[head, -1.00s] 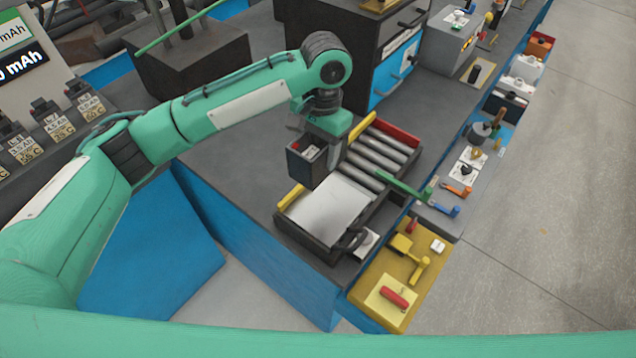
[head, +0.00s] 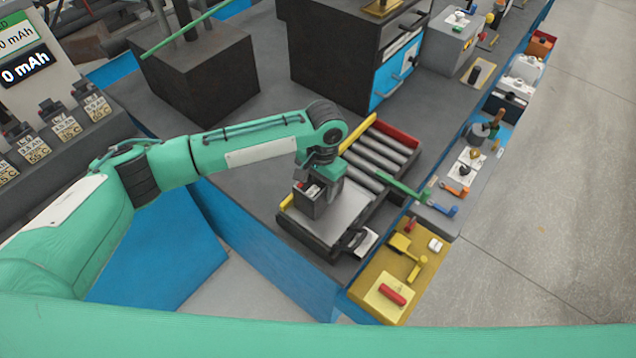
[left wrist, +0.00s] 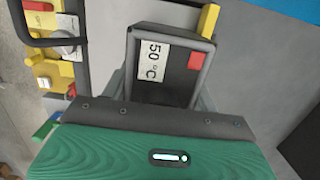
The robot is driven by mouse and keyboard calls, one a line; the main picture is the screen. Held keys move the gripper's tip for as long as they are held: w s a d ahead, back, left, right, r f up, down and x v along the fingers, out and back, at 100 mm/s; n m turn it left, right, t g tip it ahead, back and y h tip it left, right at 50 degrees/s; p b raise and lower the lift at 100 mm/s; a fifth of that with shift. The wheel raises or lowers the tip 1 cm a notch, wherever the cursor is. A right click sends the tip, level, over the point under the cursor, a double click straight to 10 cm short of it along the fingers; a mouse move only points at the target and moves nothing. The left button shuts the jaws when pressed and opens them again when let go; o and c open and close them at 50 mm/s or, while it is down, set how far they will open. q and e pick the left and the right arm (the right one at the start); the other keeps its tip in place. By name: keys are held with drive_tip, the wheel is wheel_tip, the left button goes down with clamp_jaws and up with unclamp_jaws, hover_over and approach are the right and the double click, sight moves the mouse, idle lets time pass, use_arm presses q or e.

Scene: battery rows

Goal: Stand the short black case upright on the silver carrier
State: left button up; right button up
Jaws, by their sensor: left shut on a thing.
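The short black case (head: 310,203) is held by my left gripper (head: 322,184), which is shut on it. The case looks upright, over the left part of the silver carrier (head: 350,208). I cannot tell whether its bottom touches the plate. In the left wrist view the case (left wrist: 180,88) shows a white "50 °C" label and a red square on its face; my gripper's fingertips are mostly hidden beside it. My right gripper is not in view.
Rollers (head: 376,160) with a red end lie behind the carrier, and a yellow strip (head: 287,200) stands at its left edge. A black handle (head: 352,241) is at its front. A yellow tray (head: 385,312) with a red-handled item stands in front. A black cabinet (head: 330,60) stands behind.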

use_arm(q)
drive_tip(key=o, duration=1.2)
drive_tip(key=shift+c, duration=0.2)
drive_tip(key=r+b, duration=0.1)
drive_tip(key=r, duration=0.2)
drive_tip(key=r+b, duration=0.1)
drive_tip(key=r, duration=0.3)
drive_tip(key=w+d+r+b, duration=0.1)
drive_tip(key=r, duration=0.3)
drive_tip(key=shift+r+b, duration=0.3)
drive_tip(key=shift+r, duration=0.2)
drive_tip(key=shift+f, duration=0.1)
